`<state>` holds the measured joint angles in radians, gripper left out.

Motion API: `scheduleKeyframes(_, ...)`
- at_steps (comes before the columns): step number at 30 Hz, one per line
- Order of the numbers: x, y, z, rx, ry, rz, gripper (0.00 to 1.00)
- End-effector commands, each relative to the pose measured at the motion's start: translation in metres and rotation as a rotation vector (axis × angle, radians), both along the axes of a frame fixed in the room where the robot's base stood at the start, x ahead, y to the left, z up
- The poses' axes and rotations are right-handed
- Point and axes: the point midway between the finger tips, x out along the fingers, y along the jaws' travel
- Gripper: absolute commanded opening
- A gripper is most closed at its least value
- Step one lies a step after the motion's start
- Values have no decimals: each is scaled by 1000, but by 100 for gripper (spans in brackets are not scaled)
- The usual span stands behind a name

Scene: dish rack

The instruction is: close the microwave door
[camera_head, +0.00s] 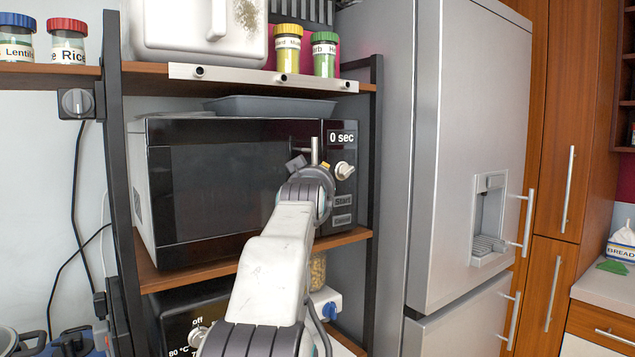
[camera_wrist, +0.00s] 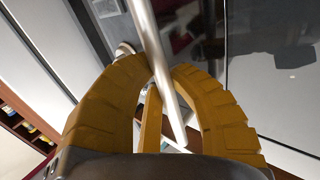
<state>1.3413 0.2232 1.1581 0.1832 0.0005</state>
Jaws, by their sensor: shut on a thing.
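The microwave (camera_head: 138,190) stands on the middle shelf of a rack, with its dark glass door (camera_head: 215,190) facing me. The door looks shut or nearly shut; I cannot tell whether a small gap is left. Its silver bar handle (camera_head: 314,148) stands upright at the door's right side. My gripper (camera_head: 311,166) is at this handle, and my arm hides the lower part of it. In the wrist view, the yellow fingers of my gripper (camera_wrist: 160,76) are closed around the handle (camera_wrist: 148,35), which runs between them.
A control panel (camera_head: 342,180) with a knob and a "0 sec" display is right of the door. A grey tray (camera_head: 270,106) lies on the microwave. The rack's dark post (camera_head: 375,160) and the fridge (camera_head: 470,130) stand close on the right.

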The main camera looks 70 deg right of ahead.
Motion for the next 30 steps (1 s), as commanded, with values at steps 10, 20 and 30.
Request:
scheduleKeyframes(10, 1, 0, -1, 4, 2, 2, 26)
scheduleKeyframes(20, 1, 0, -2, 6, 2, 1, 47)
scheduleKeyframes(30, -1, 8, -1, 5, 2, 1, 47)
